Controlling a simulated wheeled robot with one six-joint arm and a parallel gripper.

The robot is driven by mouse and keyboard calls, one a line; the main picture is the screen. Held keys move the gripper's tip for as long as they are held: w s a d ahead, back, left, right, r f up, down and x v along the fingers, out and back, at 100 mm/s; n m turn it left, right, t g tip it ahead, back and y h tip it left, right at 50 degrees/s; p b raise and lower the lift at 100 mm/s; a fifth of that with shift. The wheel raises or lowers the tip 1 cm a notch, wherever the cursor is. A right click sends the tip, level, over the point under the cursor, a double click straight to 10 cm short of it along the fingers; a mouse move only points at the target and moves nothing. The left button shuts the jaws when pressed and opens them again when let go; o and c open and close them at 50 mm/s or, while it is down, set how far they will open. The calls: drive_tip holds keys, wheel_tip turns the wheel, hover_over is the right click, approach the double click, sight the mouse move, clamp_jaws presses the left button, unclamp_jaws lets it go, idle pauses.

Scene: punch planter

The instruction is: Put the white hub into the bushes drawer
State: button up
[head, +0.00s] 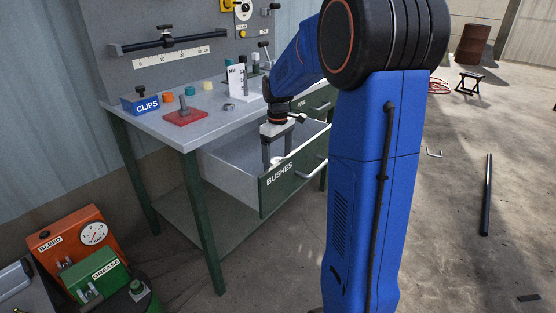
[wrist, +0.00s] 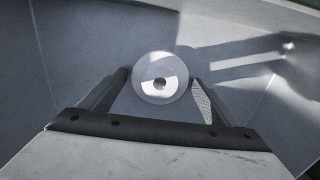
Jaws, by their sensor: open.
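The bushes drawer (head: 303,170), green-fronted and labelled BUSHES, is pulled open under the workbench. My gripper (head: 276,158) reaches straight down into it. The white hub (head: 277,161) shows as a small pale spot at the fingertips in the head view, partly hidden by the fingers and drawer front. In the wrist view the hub (wrist: 160,67) is a round white disc with a dark central hole. It lies inside the grey drawer (wrist: 85,35), between the tips of my open gripper (wrist: 160,79), with a narrow gap on each side. The fingers do not clasp it.
The drawer walls stand close around my gripper. Above is the bench top (head: 215,122) with a red tray (head: 185,118), a blue CLIPS bin (head: 140,105) and small coloured parts. Another green drawer front (head: 314,102) sits higher, partly hidden by my arm.

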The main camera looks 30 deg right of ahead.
wheel_tip(320, 180, up, 12)
idle(0.5)
idle(0.4)
